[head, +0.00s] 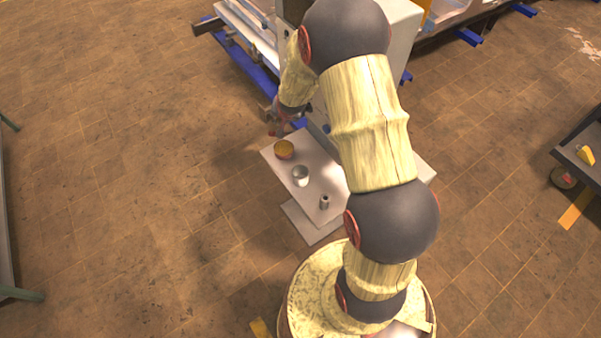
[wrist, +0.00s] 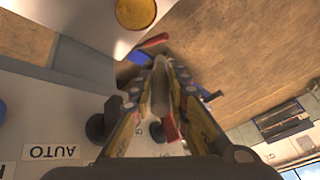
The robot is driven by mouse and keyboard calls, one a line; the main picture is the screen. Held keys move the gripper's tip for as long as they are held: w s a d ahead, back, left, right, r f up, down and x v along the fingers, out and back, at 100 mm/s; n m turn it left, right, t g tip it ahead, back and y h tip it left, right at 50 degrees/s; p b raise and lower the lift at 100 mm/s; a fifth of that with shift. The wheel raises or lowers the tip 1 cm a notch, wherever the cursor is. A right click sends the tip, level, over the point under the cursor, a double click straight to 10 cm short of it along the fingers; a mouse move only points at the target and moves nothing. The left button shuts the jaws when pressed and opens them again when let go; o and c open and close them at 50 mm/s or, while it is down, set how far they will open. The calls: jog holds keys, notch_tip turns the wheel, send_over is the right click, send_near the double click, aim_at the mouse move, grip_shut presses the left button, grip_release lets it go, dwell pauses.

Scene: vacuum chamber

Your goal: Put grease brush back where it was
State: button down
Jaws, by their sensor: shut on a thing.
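My gripper (head: 279,118) is at the far left edge of the small table, near the machine, in the head view. In the wrist view my gripper (wrist: 160,72) is shut on a slim grey-beige piece, apparently the grease brush (wrist: 160,95), between its fingers. The fingers hide most of it, and its bristles cannot be made out. A round tin with a yellow top (head: 284,150) stands on the table close to my gripper. It also shows at the top of the wrist view as a yellow disc (wrist: 135,12), apart from the fingers.
The pale table (head: 322,180) also bears a white cup (head: 300,176) and a small grey cylinder (head: 324,202). The machine's white panel (wrist: 45,115) with an "AUTO" label lies close on the left of the wrist view. Brown floor (head: 150,180) is open to the left.

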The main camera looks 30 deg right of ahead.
jog(key=s+a+g+y+p, duration=0.2)
jog(key=s+g, duration=0.4)
jog(key=s, duration=0.9)
notch_tip(320, 180, down, 10)
jog(key=p, duration=0.1)
jog(key=shift+d+r, duration=0.2)
jog(key=shift+r, duration=0.05)
jog(key=c, duration=2.2)
grip_release()
jog(key=o, duration=0.5)
jog(key=shift+w, duration=0.1)
jog(key=shift+c, duration=0.2)
